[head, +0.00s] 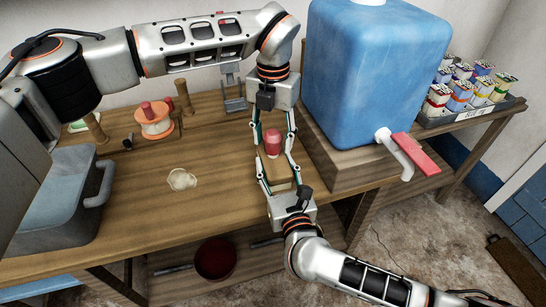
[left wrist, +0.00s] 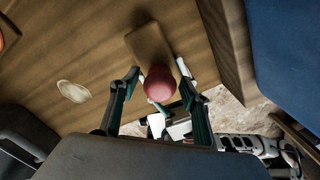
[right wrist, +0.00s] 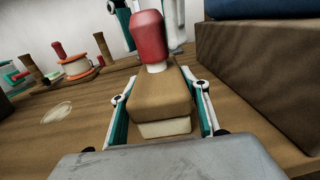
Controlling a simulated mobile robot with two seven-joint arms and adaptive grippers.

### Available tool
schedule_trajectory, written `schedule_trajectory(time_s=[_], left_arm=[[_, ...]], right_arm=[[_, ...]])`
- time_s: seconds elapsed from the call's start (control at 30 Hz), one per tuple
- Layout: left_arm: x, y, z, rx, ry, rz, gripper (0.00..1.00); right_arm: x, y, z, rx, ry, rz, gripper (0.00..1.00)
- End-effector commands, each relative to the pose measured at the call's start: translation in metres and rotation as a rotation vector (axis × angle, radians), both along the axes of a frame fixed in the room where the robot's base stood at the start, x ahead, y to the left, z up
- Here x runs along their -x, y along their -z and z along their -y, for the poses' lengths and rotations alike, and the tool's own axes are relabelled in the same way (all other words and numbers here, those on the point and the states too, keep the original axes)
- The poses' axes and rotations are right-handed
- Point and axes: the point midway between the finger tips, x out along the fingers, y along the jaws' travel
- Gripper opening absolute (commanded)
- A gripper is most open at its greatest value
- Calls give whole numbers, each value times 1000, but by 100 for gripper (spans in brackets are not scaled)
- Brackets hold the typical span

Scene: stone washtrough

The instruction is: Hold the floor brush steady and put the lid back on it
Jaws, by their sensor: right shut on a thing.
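The floor brush (head: 280,175) is a brown wooden block with a pale underside, standing near the table's front edge. It also shows in the right wrist view (right wrist: 160,98). A red lid (head: 272,141) is on top, above a short pale neck (right wrist: 158,67). My right gripper (head: 276,168) is shut on the block, one finger along each side. My left gripper (head: 273,135) reaches down from above with its fingers on either side of the lid (left wrist: 158,83). The left wrist view shows gaps between those fingers and the lid, so it looks open.
A blue tank (head: 372,75) with a white tap and red handle (head: 415,155) stands on a wooden block close to the right. A spool (head: 154,120), pegs, a pale patch (head: 181,180) and a grey bin (head: 62,195) are to the left. A tray of cartons (head: 470,115) is far right.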

Motion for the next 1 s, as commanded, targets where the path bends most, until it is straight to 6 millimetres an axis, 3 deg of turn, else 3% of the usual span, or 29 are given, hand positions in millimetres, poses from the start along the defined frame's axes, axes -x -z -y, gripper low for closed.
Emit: schedule_trajectory(time_s=[0.33,0.7,1.0], left_arm=[[0,-5,0,0,-2,1,46],[0,-45,0,-1,-2,1,46],[0,-46,0,0,-10,0,43]], right_arm=[[0,0,0,0,0,1,0],[0,0,0,0,0,0,0],[0,0,0,0,0,1,0]])
